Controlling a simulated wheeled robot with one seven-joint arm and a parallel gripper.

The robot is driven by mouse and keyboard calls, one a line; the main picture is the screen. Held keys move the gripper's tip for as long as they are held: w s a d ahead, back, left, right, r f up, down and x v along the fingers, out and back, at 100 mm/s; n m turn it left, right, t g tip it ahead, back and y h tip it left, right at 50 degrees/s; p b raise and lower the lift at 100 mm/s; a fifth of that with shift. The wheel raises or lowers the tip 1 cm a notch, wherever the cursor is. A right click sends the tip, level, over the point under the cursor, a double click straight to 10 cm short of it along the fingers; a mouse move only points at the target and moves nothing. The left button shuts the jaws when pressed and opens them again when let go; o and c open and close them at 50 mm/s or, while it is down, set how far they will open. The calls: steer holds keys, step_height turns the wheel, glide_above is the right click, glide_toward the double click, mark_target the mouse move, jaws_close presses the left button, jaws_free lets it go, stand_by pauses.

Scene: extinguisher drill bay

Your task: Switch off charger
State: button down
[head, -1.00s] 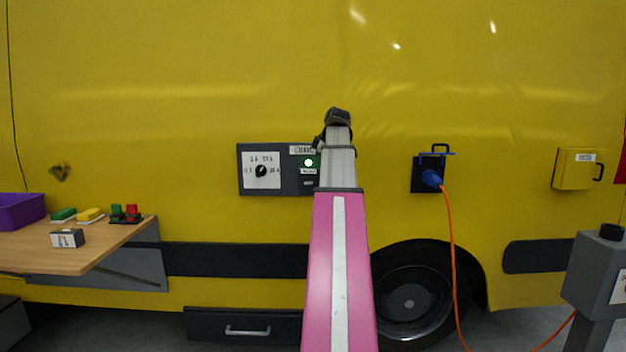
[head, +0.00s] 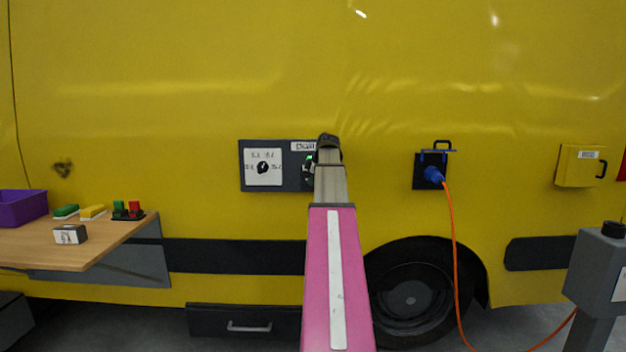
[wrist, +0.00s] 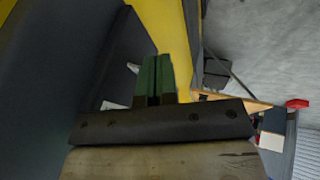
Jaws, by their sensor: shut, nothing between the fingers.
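The charger panel (head: 285,181) is a dark plate on the yellow vehicle side, left of centre in the head view. It has a white dial (head: 263,167) with a black knob and a small label at upper right. A green light (head: 309,158) shows only partly beside my arm. My gripper (head: 308,168) is at the panel's right part, and its wrist hides that part, including anything below the light. In the wrist view its fingers (wrist: 154,80) are together and empty, close to the dark panel surface. Whether they touch it I cannot tell.
A blue plug (head: 433,175) with an orange cable sits in an inlet to the right. A yellow box (head: 580,166) is further right, above a grey post (head: 600,270). A wooden shelf (head: 100,248) at left holds a purple bin (head: 22,208) and small blocks.

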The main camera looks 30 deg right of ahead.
steer(key=shift+w+f, duration=0.1)
stand_by(0.3)
steer(key=shift+w+d+f+t, duration=0.1)
steer(key=shift+w+d+t, duration=0.05)
steer(key=shift+t, duration=0.25)
steer(key=shift+r, duration=0.8)
